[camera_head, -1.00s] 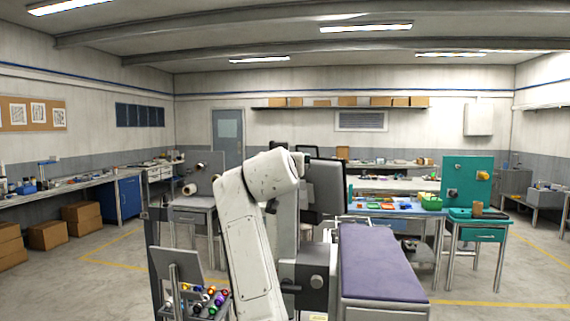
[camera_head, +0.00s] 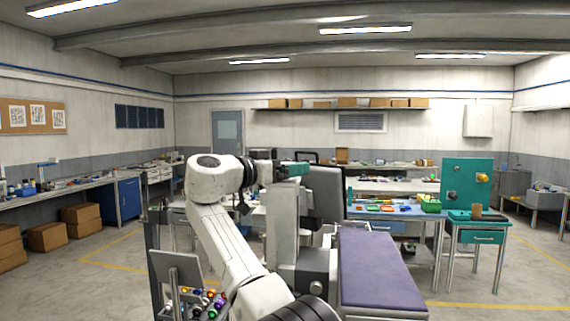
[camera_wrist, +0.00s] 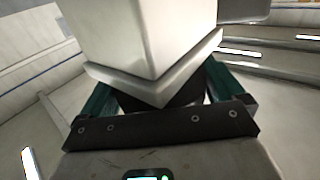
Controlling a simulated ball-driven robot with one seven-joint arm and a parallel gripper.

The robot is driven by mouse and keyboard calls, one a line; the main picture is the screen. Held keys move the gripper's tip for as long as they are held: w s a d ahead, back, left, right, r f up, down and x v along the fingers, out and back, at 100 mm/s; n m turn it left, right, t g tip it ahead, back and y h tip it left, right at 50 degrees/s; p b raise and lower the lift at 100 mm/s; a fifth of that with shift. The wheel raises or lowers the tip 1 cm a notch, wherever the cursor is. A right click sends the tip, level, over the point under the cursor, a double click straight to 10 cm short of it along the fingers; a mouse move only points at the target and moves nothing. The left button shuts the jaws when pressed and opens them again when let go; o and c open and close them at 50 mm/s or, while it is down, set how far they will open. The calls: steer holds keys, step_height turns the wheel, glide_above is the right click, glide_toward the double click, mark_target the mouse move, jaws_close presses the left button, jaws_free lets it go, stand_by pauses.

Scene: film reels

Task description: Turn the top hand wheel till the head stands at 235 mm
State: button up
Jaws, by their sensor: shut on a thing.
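The machine has a grey column (camera_head: 285,225), a dark grey head plate (camera_head: 327,196) and a purple padded bed (camera_head: 380,270). A round side knob (camera_head: 317,286) sits low on the column. My gripper (camera_head: 293,169), with teal fingers, is at the top of the column, shut on what looks to be the top hand wheel, which is mostly hidden behind the fingers. In the wrist view a pale square-edged block (camera_wrist: 140,40) fills the space before the fingers and hides their tips. I cannot read any height scale or the head's height.
A stand with coloured knobs (camera_head: 205,300) is close at the lower left. A blue-topped bench (camera_head: 385,212) and a teal table (camera_head: 480,237) stand behind to the right. Open floor lies at the left and far right.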

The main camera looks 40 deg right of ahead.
steer(key=shift+f+m+g+p, duration=0.25)
steer(key=shift+m+g+p, duration=0.7)
steer(key=shift+g, duration=0.75)
steer(key=o, duration=0.7)
steer(key=shift+c, duration=0.2)
steer(key=shift+a+b, duration=0.1)
steer(key=shift+b, duration=0.2)
